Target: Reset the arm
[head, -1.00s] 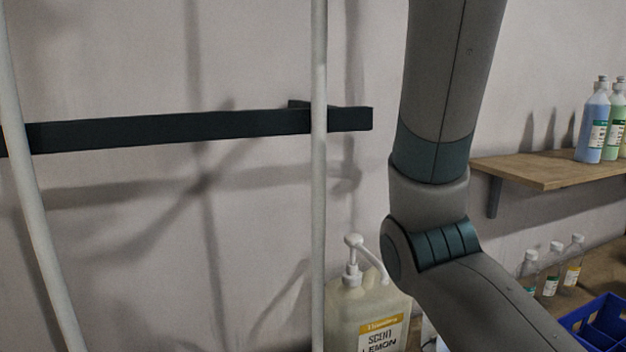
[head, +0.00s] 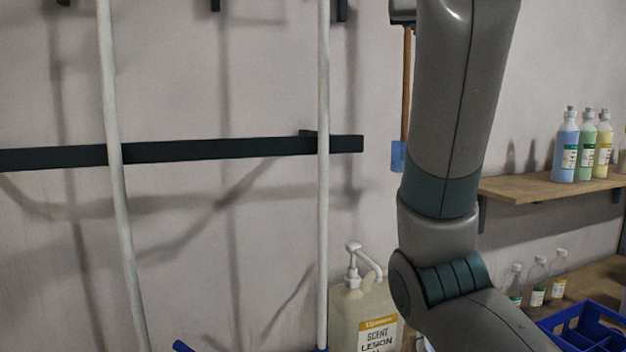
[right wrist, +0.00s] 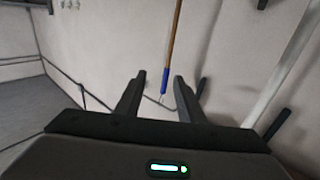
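My right arm (head: 455,110) rises through the right half of the head view, bent at a dark-banded joint, with its lower link leaving at the bottom edge. My right gripper (right wrist: 158,76) shows in the right wrist view, its two dark fingers spread apart with nothing between them. Behind the fingers is a wooden pole with a blue end (right wrist: 164,82), apart from them as far as I can tell. My left gripper is in neither view.
Two pale poles (head: 323,180) stand before a dark wall rail (head: 230,148). A lemon scent pump jug (head: 363,310) stands below. Right are a wooden shelf (head: 530,188) with several bottles (head: 566,148), small clear bottles (head: 538,280) and a blue crate (head: 585,330).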

